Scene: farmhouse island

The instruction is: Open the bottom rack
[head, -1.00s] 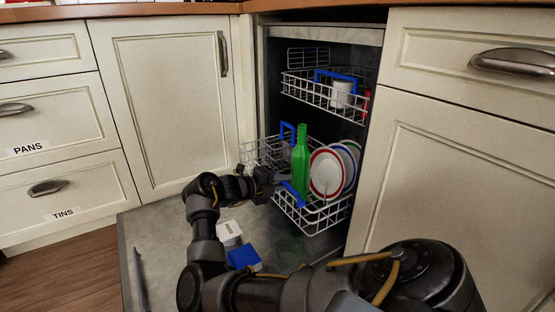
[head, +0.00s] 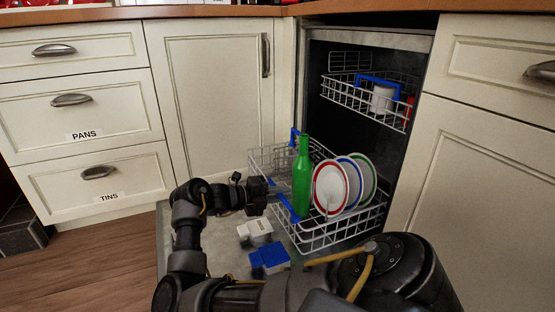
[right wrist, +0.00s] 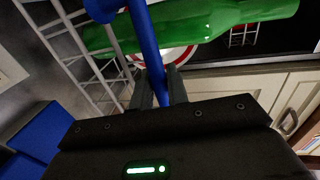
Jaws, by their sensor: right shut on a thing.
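The white wire bottom rack (head: 340,236) stands pulled out of the dishwasher, above the lowered door. It holds a green bottle (head: 301,180) and several plates with coloured rims (head: 330,188). A blue handle (head: 288,208) runs along its front left side. My right gripper (head: 272,191) is at this handle. In the right wrist view its two fingers (right wrist: 160,88) are shut around the blue bar (right wrist: 147,40), with the green bottle (right wrist: 200,22) just beyond. My left gripper is not in view.
The top rack (head: 365,103) with a blue handle and white mug (head: 382,98) is higher inside the dishwasher. A white box (head: 256,232) and blue box (head: 269,259) lie on the open door (head: 215,262). Cabinets flank both sides; wooden floor is clear at left.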

